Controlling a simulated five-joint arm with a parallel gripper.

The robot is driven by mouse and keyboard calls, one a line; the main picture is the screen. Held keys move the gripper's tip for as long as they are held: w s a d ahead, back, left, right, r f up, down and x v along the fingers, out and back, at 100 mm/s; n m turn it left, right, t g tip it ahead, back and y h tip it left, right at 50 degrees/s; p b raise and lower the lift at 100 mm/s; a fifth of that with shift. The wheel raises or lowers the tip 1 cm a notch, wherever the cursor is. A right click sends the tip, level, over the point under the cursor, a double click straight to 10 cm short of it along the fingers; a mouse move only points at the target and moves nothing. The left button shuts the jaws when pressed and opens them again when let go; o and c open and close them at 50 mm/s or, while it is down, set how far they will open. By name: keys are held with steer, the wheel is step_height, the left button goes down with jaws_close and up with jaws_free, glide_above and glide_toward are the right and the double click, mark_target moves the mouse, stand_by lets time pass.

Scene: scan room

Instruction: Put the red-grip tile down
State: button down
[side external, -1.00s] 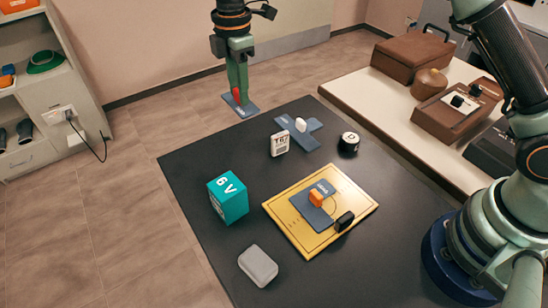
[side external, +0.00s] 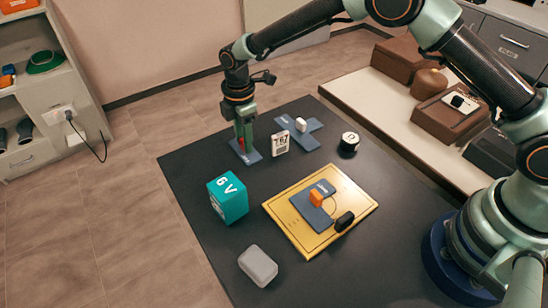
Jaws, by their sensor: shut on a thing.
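The red-grip tile is a blue-grey flat plate (side external: 247,156) with a small red grip (side external: 240,143), seen near the table's far left edge. My gripper (side external: 243,143) points down and is shut on the red grip. The tile is low, at or just above the dark table (side external: 205,265); I cannot tell whether it touches. The fingers hide most of the grip.
A white T67 card (side external: 280,143) stands close to the tile's right. Behind it lies a blue tile with a white grip (side external: 301,125). A teal 6V block (side external: 228,198), yellow board (side external: 290,232) with an orange-grip tile (side external: 317,199), grey case (side external: 258,265) and black D cylinder (side external: 348,144) stand nearer.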

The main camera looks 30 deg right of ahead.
steer(key=c, duration=0.5)
jaws_free()
steer(key=shift+f, duration=0.1)
